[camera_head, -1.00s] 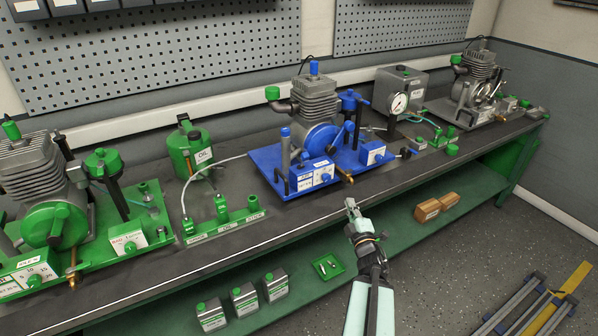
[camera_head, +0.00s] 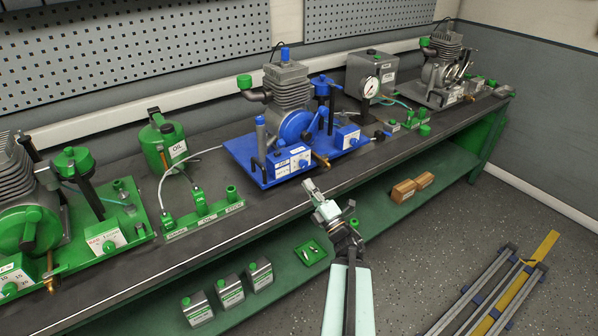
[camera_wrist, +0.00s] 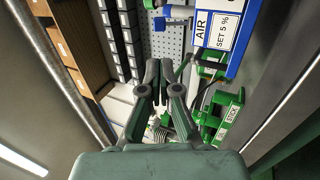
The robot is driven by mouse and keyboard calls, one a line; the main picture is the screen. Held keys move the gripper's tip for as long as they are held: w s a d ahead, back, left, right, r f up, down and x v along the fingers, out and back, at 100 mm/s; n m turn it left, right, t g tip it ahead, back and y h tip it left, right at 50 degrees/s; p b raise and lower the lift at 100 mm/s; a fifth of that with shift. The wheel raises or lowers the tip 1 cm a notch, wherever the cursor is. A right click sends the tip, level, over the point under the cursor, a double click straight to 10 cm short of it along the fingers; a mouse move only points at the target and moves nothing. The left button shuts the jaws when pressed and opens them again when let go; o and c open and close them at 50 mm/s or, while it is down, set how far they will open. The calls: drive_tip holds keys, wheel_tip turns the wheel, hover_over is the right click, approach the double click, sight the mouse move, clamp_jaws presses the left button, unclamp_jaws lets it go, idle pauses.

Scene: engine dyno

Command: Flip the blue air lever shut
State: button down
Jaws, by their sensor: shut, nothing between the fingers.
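The blue engine stand (camera_head: 240,154) is on the bench, with a blue-fronted box (camera_head: 287,165) at its front edge. An upright grey handle with a blue cap (camera_head: 260,122) stands at the stand's left; I cannot tell for sure that it is the air lever. The box's AIR SET 5% label (camera_wrist: 214,28) is large at the top right of the wrist view, with a grey-and-blue part (camera_wrist: 178,14) left of it. My gripper (camera_head: 306,185) is shut and empty, just in front of and below the box, apart from it; its fingers (camera_wrist: 163,75) also show in the wrist view.
A brass fitting (camera_head: 321,161) sticks out at the stand's front right. A green rack (camera_head: 200,218) is left of the stand. Green engine gear is at far left, a gauge (camera_head: 371,87) at right. The lower shelf holds cans (camera_head: 229,290) and wooden blocks (camera_head: 403,192).

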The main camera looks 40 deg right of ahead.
sight(283, 146)
drive_tip(key=b+x, duration=0.6)
drive_tip(key=x, duration=0.7)
drive_tip(key=shift+w+r, duration=0.1)
drive_tip(key=shift+w, duration=0.15)
drive_tip(key=shift+d+r+p, duration=0.1)
drive_tip(key=shift+r+p, duration=0.05)
drive_tip(key=shift+p, duration=0.2)
drive_tip(key=shift+r+p, duration=0.15)
drive_tip(key=shift+p, duration=0.15)
drive_tip(key=shift+g, duration=0.3)
